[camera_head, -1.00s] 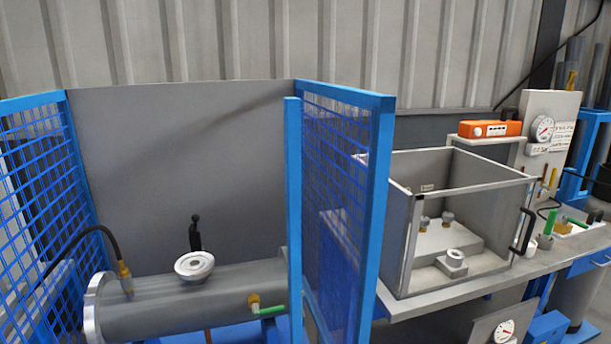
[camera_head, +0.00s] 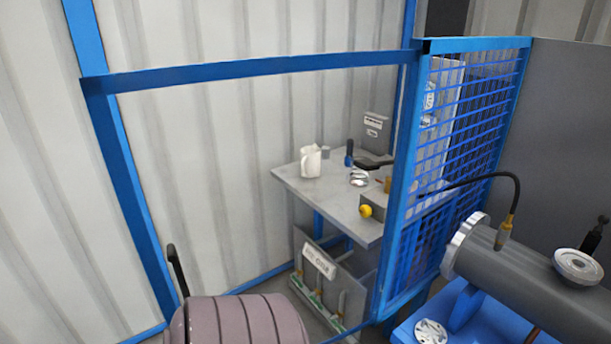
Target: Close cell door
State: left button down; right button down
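A blue frame (camera_head: 250,68), which looks like the cell door, stands at the left. Its top bar runs from a corner at the far left to the blue post (camera_head: 402,165) beside the mesh panel. Its left upright (camera_head: 128,190) runs down toward the floor. A black curved handle (camera_head: 177,270) shows near the lower end of that upright. The frame looks swung away from the cell. I cannot tell whether a clear panel fills it. Neither of my grippers is in view.
A pinkish ribbed rounded object (camera_head: 240,322) covers the bottom left. Behind the frame stands a grey bench (camera_head: 325,195) with a white jug (camera_head: 310,161). The blue mesh panel (camera_head: 462,150) and grey flanged shell (camera_head: 525,280) are at the right.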

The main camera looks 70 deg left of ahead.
aim_at(97, 89)
jog(key=k+j+z, duration=0.1)
jog(key=k+j, duration=0.55)
jog(key=k+j+z, duration=0.15)
jog(key=k+j, duration=0.5)
jog(key=k, duration=0.15)
jog(key=j+z, duration=0.1)
jog(key=j, duration=0.95)
jog(key=j+z, duration=0.1)
jog(key=j, duration=1)
jog(key=k, duration=0.05)
